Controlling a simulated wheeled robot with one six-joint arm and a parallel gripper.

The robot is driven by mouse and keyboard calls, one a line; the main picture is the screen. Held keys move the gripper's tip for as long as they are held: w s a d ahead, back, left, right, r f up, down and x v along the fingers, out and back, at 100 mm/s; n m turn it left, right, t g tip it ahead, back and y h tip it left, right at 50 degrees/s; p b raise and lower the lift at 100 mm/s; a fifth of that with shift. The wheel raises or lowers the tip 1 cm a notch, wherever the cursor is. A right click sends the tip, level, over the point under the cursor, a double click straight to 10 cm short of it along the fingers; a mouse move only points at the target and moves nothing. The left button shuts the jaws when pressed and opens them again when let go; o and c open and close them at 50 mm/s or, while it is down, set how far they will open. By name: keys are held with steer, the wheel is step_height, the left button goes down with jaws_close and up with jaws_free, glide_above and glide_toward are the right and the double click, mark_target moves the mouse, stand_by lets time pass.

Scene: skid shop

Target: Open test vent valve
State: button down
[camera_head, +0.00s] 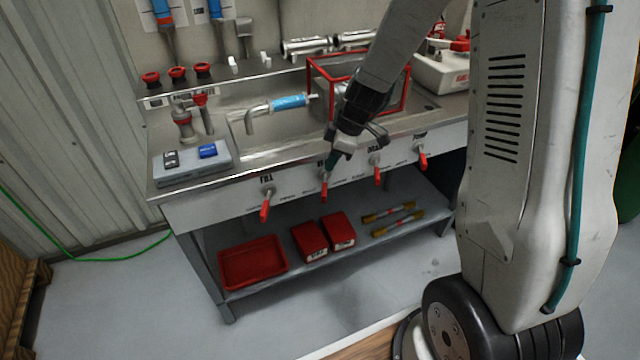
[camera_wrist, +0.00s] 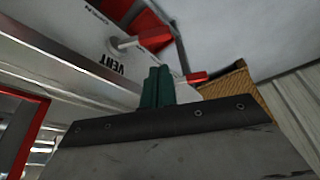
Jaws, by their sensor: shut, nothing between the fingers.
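The bench's front panel (camera_head: 350,173) carries a row of red lever valves. In the wrist view, a panel label (camera_wrist: 117,64) reads VENT beside a white stem and red lever (camera_wrist: 150,40). This looks like the second lever from the left in the head view (camera_head: 324,186), which hangs down. My gripper (camera_head: 333,161) is just above that lever, partly covering its label. Its green fingers (camera_wrist: 157,87) are together and empty. In the wrist view they are beside the vent valve; I cannot tell whether they touch it.
Other red levers hang at the left (camera_head: 265,206) and right (camera_head: 377,175). A red tray (camera_head: 252,263) and red boxes (camera_head: 309,240) sit on the lower shelf. A red-framed box (camera_head: 360,80) and a blue-sleeved pipe (camera_head: 288,102) are above the bench. The floor in front is clear.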

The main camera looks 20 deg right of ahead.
mark_target(324, 188)
steer(key=x, duration=1)
